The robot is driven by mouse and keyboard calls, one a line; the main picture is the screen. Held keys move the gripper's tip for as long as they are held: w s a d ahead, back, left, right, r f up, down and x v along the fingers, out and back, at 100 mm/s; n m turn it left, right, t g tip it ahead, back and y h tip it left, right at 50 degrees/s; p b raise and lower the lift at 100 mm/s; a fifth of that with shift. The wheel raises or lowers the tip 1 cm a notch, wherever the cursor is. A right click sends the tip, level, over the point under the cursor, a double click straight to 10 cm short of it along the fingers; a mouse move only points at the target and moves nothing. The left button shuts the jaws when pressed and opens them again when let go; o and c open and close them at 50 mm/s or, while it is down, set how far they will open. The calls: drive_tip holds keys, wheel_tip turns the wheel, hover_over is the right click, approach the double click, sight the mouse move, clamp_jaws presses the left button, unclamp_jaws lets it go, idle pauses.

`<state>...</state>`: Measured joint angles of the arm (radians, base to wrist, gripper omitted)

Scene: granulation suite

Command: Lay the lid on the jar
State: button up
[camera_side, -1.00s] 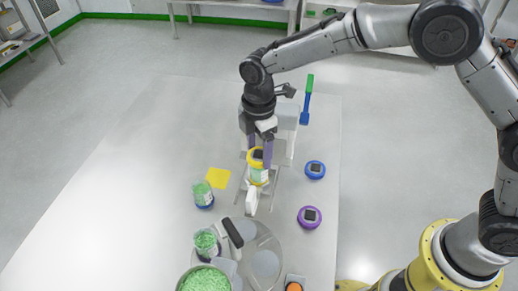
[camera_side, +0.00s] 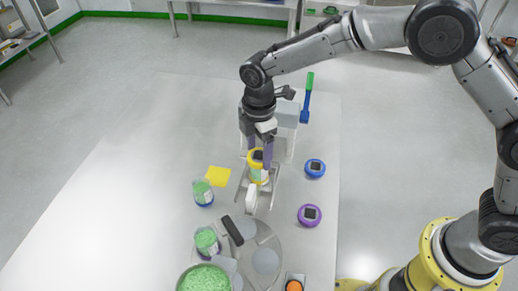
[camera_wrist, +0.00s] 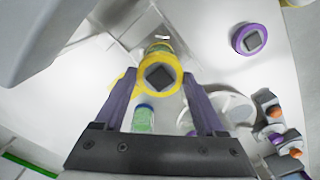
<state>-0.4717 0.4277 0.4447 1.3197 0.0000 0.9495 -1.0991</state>
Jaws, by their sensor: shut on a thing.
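My gripper (camera_side: 259,155) is shut on a yellow lid (camera_side: 256,156) with a dark square knob, gripped at its sides. In the wrist view, the lid (camera_wrist: 160,72) sits between the purple fingers. A pale jar (camera_side: 259,175) with yellow on it stands directly below the lid in the side view, on a grey stand. The wrist view shows only part of the jar (camera_wrist: 157,47) past the lid. The lid hides the jar's mouth, so I cannot tell whether they touch.
A blue lid (camera_side: 315,168) and a purple lid (camera_side: 310,215) lie to the right. Jars of green granules (camera_side: 203,192) (camera_side: 207,242) and a granule bowl (camera_side: 204,279) stand left and in front. A yellow square (camera_side: 218,176) lies on the table. The left tabletop is clear.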

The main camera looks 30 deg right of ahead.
sight(259, 154)
drive_tip(key=shift+f, duration=0.4)
idle(0.8)
drive_tip(key=o, duration=1.3)
drive_tip(key=shift+c, duration=0.2)
drive_tip(key=shift+r, duration=0.15)
drive_tip(key=shift+r, duration=3.9)
